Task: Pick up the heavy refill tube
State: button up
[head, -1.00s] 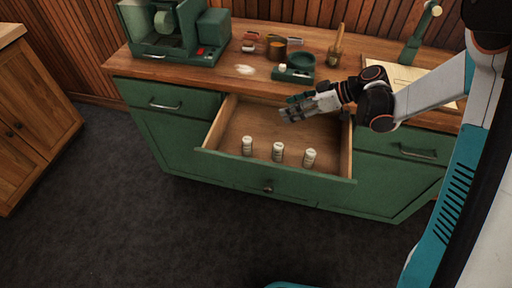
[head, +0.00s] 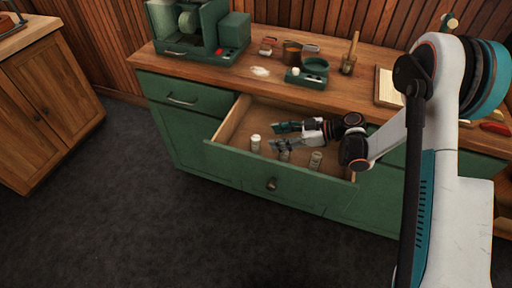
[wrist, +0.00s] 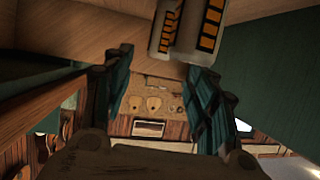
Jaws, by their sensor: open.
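Three pale refill tubes stand upright in the open drawer: a left tube (head: 255,143), a middle tube (head: 284,156) and a right tube (head: 316,160). They look alike in the head view, and I cannot tell which is heavy. My gripper (head: 276,136) is open and low over the drawer, its fingers pointing left. It partly hides the middle tube. In the wrist view, two cylinders with orange and black markings, one smaller (wrist: 165,32) and one larger (wrist: 201,30), show near the fingertips. No tube is visibly held.
The green drawer front (head: 240,165) and wooden side walls enclose the tubes closely. The drawer floor behind the tubes is bare.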

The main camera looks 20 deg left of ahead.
aim_at(255, 139)
jog(key=b+x, duration=0.2)
jog(key=x, duration=0.4)
jog(key=shift+b, duration=0.35)
jog(key=shift+a, duration=0.25)
jog(key=c, duration=1.2)
